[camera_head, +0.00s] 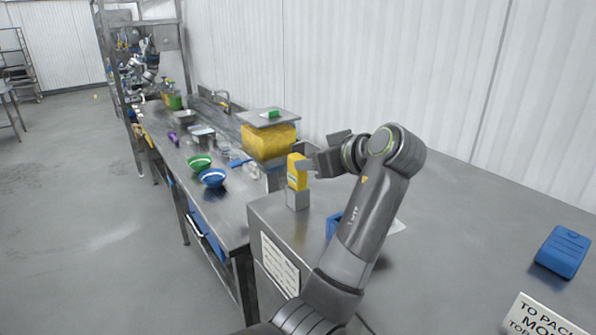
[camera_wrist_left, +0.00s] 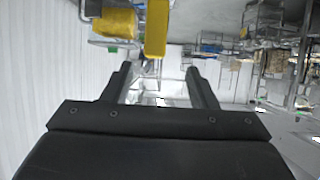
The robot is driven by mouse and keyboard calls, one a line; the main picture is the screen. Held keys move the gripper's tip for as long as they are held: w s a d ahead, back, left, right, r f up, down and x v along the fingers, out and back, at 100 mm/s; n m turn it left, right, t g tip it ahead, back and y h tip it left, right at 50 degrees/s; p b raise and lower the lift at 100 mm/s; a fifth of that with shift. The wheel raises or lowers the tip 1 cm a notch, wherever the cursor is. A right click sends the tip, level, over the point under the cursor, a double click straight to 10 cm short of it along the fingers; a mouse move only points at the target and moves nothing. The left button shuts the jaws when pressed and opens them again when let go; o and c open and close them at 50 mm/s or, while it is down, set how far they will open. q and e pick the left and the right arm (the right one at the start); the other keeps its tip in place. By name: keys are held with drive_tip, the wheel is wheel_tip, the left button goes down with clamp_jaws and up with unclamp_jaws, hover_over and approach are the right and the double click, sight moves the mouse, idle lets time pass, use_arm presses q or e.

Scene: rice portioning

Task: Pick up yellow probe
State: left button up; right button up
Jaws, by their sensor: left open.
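The yellow probe (camera_head: 296,172) stands upright in a small grey holder (camera_head: 298,200) at the near-left end of the grey counter. My left gripper (camera_head: 318,158) is just to the right of the probe, at about the height of its upper part, with the fingers pointing towards it. In the left wrist view the gripper (camera_wrist_left: 158,70) is open, with nothing between the fingers. The yellow probe (camera_wrist_left: 156,28) shows beyond the fingertips, at the top of that picture. I cannot tell from these views exactly how near the fingertips are. My right gripper is in neither view.
A clear container of yellow grain (camera_head: 268,142) with a grey lid stands behind the probe. A green bowl (camera_head: 199,163) and a blue bowl (camera_head: 212,178) sit on the lower steel table. A blue box (camera_head: 563,252) and a sign (camera_head: 540,318) are on the right.

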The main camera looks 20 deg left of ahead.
sight(297, 181)
use_arm(q)
drive_tip(key=x, duration=0.3)
drive_tip(key=b+x, duration=0.1)
drive_tip(key=x, duration=0.3)
drive_tip(key=b+x, duration=0.1)
drive_tip(key=x, duration=0.2)
drive_tip(key=shift+w+d+f, duration=0.1)
drive_tip(key=shift+w+d, duration=0.05)
drive_tip(key=shift+w, duration=0.25)
drive_tip(key=shift+w+a+f, duration=0.15)
drive_tip(key=shift+w+a, duration=0.1)
drive_tip(key=shift+a, duration=0.1)
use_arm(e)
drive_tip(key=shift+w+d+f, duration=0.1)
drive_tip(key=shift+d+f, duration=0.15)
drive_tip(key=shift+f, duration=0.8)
use_arm(q)
drive_tip(key=shift+s+d, duration=0.1)
drive_tip(key=shift+c, duration=0.2)
drive_tip(key=shift+c, duration=1.1)
drive_tip(key=c, duration=0.8)
drive_tip(key=shift+c, duration=0.2)
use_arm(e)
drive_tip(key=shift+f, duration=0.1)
